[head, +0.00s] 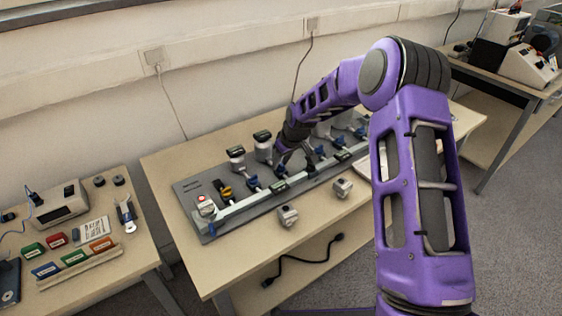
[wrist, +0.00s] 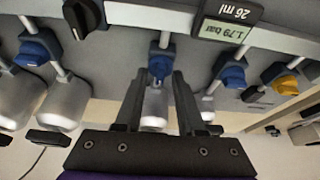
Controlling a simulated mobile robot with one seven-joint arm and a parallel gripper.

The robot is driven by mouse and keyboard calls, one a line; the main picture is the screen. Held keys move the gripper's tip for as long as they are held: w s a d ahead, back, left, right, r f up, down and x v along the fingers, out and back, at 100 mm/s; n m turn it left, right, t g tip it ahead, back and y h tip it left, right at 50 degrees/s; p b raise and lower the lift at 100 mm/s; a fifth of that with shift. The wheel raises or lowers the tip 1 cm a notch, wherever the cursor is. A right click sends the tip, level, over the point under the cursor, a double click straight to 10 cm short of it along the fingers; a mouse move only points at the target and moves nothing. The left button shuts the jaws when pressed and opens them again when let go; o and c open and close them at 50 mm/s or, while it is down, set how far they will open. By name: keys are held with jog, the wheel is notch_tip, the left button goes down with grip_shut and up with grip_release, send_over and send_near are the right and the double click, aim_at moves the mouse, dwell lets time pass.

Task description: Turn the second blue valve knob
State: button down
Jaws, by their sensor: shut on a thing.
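My gripper (wrist: 160,76) has its two dark fingers on either side of a blue valve knob (wrist: 161,61) in the wrist view. It is shut on that knob, which sits on a pipe on the grey panel (head: 195,187). Another blue knob (wrist: 230,70) is to its right in the wrist view, beside a yellow knob (wrist: 287,84). A further blue knob (wrist: 37,48) is at the left. In the head view my wrist and gripper (head: 291,156) are low over the middle of the panel; the held knob is hidden there.
A display (wrist: 224,31) reads 1.79 bar. A black knob (wrist: 82,17) and several grey canisters (wrist: 60,107) are close to the fingers. The panel lies on a wooden table (head: 235,263) with two small grey boxes (head: 288,215) in front. A side table (head: 103,272) stands left.

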jog(key=n+g+y, duration=0.1)
jog(key=n, duration=0.3)
jog(key=shift+w+d+n, duration=0.1)
jog(key=shift+n, duration=0.2)
jog(key=n+g, duration=0.1)
jog(key=n, duration=0.1)
jog(key=n+g, duration=0.1)
jog(key=n, duration=0.1)
jog(key=shift+f+n+y, duration=0.1)
jog(key=shift+n+y, duration=0.2)
jog(key=shift+y, duration=0.1)
jog(key=n+g+b, duration=0.1)
jog(key=n, duration=0.3)
jog(key=shift+w+g, duration=0.1)
jog(key=shift+g, duration=0.3)
jog(key=shift+n+g+h, duration=0.5)
jog(key=shift+n+g, duration=0.1)
jog(key=shift+n, duration=1.4)
jog(key=c, duration=0.5)
grip_release()
